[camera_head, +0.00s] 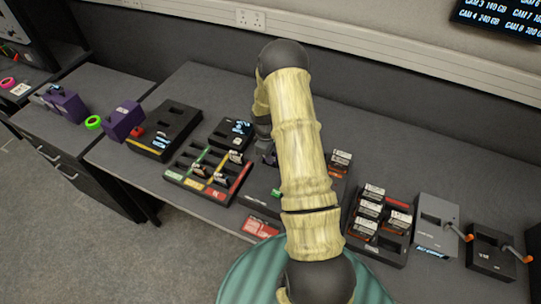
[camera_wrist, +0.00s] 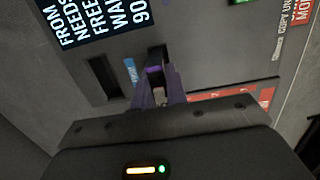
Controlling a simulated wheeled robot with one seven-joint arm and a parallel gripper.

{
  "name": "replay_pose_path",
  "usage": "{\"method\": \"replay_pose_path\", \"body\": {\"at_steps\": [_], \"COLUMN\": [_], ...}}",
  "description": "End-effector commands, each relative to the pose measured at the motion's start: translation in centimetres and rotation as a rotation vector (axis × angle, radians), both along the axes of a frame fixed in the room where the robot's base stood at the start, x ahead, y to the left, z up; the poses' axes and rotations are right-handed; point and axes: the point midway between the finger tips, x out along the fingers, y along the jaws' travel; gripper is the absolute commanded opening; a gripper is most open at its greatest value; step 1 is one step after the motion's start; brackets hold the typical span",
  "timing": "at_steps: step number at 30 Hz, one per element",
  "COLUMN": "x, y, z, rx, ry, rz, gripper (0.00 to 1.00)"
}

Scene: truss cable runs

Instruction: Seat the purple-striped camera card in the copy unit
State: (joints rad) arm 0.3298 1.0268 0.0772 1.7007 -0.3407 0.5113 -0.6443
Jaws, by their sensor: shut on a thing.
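The copy unit (camera_wrist: 215,60) fills the upper part of the wrist view, a dark grey box with a lit text display (camera_wrist: 92,18) and two dark slots. My gripper (camera_wrist: 160,90) is shut on the camera card (camera_wrist: 153,70), of which a small purple part shows between the fingers. The card is at the right-hand slot; I cannot tell how deep it sits, as the fingers hide most of it. The left-hand slot (camera_wrist: 103,77) looks empty. In the head view my arm covers most of the copy unit (camera_head: 262,190).
A sorting tray (camera_head: 208,175) with coloured labels stands left of the copy unit. A dark rack of cards (camera_head: 380,222) and a grey box with an orange lever (camera_head: 438,222) stand to the right. Red cards or labels (camera_head: 260,228) lie at the front edge.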

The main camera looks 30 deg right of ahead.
Motion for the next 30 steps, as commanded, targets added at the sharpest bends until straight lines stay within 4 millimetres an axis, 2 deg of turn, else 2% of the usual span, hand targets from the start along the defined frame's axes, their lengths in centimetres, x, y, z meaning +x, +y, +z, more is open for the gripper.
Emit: {"method": "replay_pose_path", "body": {"at_steps": [23, 24, 27, 30], "x": [0.01, 0.01, 0.01, 0.0], "y": [0.0, 0.0, 0.0, -0.01], "z": [-0.68, -0.68, -0.68, -0.67], "rx": [0.0, 0.0, 0.0, 0.0], "ry": [0.0, 0.0, 0.0, 0.0], "rz": [0.0, 0.0, 0.0, 0.0], "gripper": [0.0, 0.22, 0.4, 0.4]}}
